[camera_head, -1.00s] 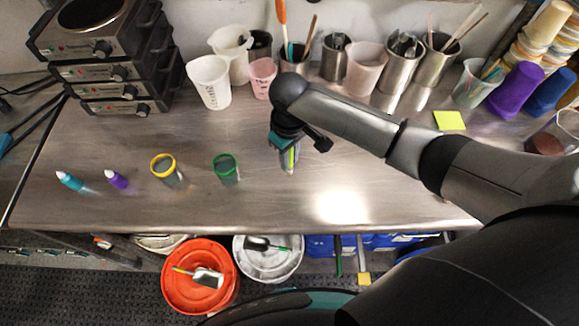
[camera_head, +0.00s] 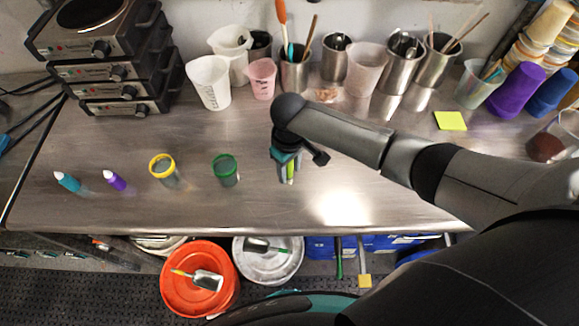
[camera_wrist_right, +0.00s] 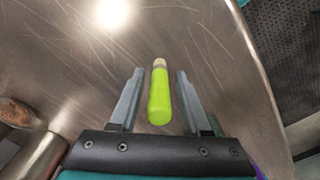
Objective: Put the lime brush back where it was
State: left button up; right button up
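The lime brush (camera_wrist_right: 160,95), a bright green body with a pale tip, shows in the right wrist view. It lies between the two fingers of my right gripper (camera_wrist_right: 160,73), with a gap on each side, so the gripper is open around it and not closed on it. In the head view my right gripper (camera_head: 287,170) points down over the middle of the steel table (camera_head: 120,205) and hides most of the brush. I cannot tell whether the brush touches the table. My left gripper is not in view.
Cups and metal pots (camera_head: 295,72) line the back. An orange bucket (camera_head: 172,290) is below the front edge.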

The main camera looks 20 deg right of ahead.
jog(key=shift+o, duration=0.3)
jog(key=shift+r, duration=0.15)
jog(key=shift+w+r, duration=0.1)
jog(key=shift+r, duration=0.25)
notch_tip(320, 180, up, 12)
jog(key=shift+f+p, duration=0.25)
jog(key=shift+p, duration=0.65)
